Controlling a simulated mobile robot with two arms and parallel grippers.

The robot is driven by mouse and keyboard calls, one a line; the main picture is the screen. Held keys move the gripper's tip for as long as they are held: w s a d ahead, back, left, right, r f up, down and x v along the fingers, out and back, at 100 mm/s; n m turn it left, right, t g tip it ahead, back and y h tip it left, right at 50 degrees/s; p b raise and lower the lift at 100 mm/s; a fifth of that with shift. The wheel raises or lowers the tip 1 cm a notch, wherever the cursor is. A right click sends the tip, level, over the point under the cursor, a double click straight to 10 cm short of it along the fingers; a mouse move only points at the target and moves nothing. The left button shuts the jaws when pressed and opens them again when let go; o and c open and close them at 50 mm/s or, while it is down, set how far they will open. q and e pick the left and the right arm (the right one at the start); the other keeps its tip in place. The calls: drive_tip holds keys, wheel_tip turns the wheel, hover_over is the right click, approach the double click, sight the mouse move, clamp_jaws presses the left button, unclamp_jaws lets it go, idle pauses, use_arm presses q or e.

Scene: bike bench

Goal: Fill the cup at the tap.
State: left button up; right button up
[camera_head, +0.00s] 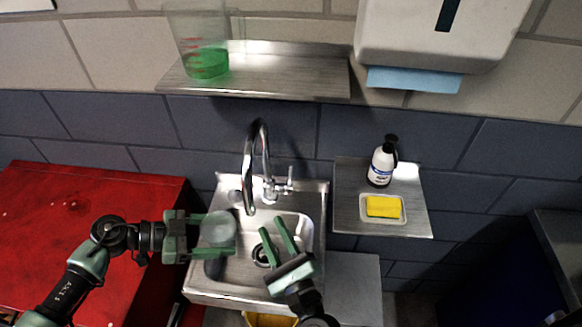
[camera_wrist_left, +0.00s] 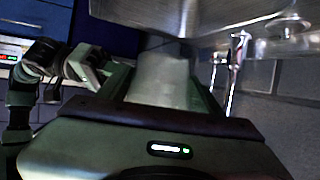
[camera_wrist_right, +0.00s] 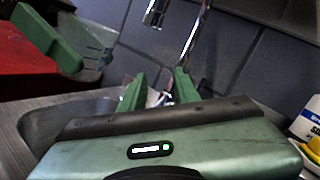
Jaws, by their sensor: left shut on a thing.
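A clear cup (camera_head: 217,229) is held in my left gripper (camera_head: 212,236), over the left part of the sink. The cup also shows between the fingers in the left wrist view (camera_wrist_left: 163,75). I cannot tell whether anything is in it. The curved chrome tap (camera_head: 257,160) stands at the back of the sink (camera_head: 301,262), with its spout end (camera_head: 250,209) to the right of the cup and apart from it. The tap's lever (camera_head: 283,186) is on its right side. My right gripper (camera_head: 274,236) is open and empty over the sink, in front of the tap.
A red cabinet (camera_head: 95,205) stands left of the sink. A metal side shelf (camera_head: 410,222) on the right holds a white bottle (camera_head: 380,166) and a yellow sponge (camera_head: 384,206). A wall shelf (camera_head: 290,78) above holds a beaker of green liquid (camera_head: 206,62). A towel dispenser (camera_head: 430,35) hangs upper right.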

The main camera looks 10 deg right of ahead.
sight(291, 170)
drive_tip(key=w+d+m+h, duration=0.2)
drive_tip(key=w+m, duration=0.1)
drive_tip(key=w, duration=0.3)
drive_tip(key=w+d+m+h, duration=0.2)
drive_tip(key=w+d+m, duration=0.1)
drive_tip(key=w, duration=0.3)
drive_tip(key=w+d+m+g+h, duration=0.1)
drive_tip(key=w+d+m+h, duration=0.1)
drive_tip(key=w+m, duration=0.3)
drive_tip(key=shift+w+d+h, duration=0.15)
drive_tip(key=shift+w+d, duration=0.05)
drive_tip(key=shift+w, duration=0.3)
drive_tip(key=shift+w+d+h, duration=0.15)
drive_tip(key=shift+w+d, duration=0.05)
drive_tip(key=shift+w, duration=0.3)
clamp_jaws()
